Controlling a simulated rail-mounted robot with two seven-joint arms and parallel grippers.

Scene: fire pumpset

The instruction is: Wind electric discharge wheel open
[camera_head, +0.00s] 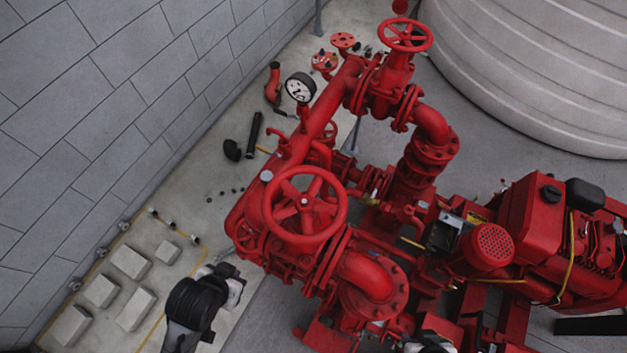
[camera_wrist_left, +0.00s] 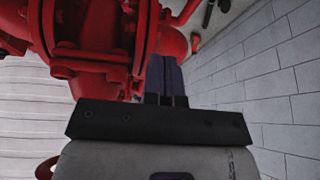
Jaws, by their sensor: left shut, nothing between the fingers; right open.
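A large red spoked handwheel (camera_head: 304,201) sits on the near valve in the middle of the head view. A second red handwheel (camera_head: 407,36) tops the far valve at the upper part of the view. The frames do not label which one is the electric discharge wheel. My left gripper (camera_head: 228,262) is shut and empty, below and left of the near wheel, beside the red pipework and apart from the wheel. Its closed fingers (camera_wrist_left: 165,78) show in the left wrist view beside a red flange (camera_wrist_left: 100,70). My right gripper (camera_head: 430,343) is open at the bottom edge, mostly cut off.
Red pipes and a pressure gauge (camera_head: 299,87) rise behind the near wheel. A red engine (camera_head: 560,235) stands at the right, a large pale tank (camera_head: 540,70) at the upper right. A grey block wall (camera_head: 110,110) runs along the left, with concrete blocks (camera_head: 130,262) on the floor.

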